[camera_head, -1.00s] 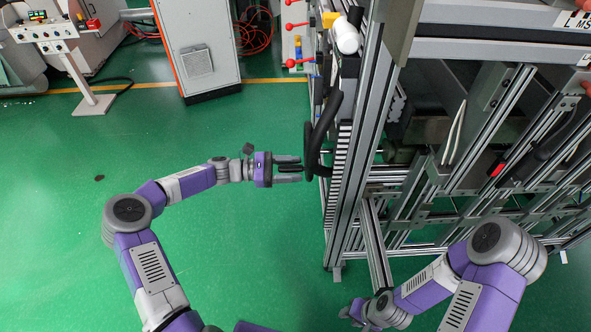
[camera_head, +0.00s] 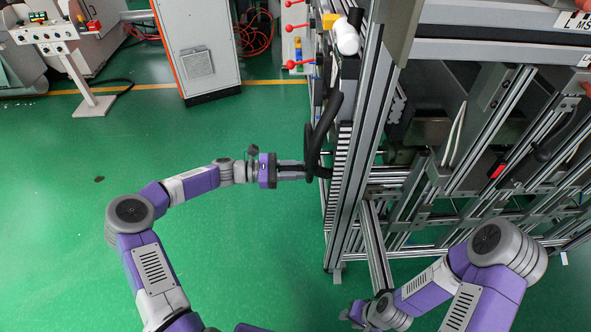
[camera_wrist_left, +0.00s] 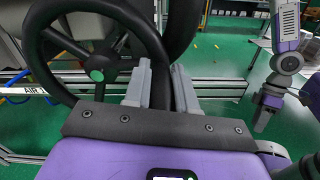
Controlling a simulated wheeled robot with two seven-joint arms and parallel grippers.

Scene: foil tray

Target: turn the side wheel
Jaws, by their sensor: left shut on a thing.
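The side wheel (camera_head: 310,143) is a black hand wheel on the left face of the machine frame, seen nearly edge-on in the head view. In the left wrist view the side wheel (camera_wrist_left: 45,68) shows its spokes and a green hub cap. My left gripper (camera_head: 304,171) is shut on the wheel's rim. In the left wrist view its two grey fingers (camera_wrist_left: 162,88) stand on either side of the dark rim, at the wheel's right side. My right gripper (camera_head: 348,313) is low in the head view, away from the wheel; its jaw opening is unclear.
The aluminium machine frame (camera_head: 352,190) rises directly right of the wheel. A white cabinet (camera_head: 198,50) and a control stand (camera_head: 75,70) are further back. The green floor to the left is clear.

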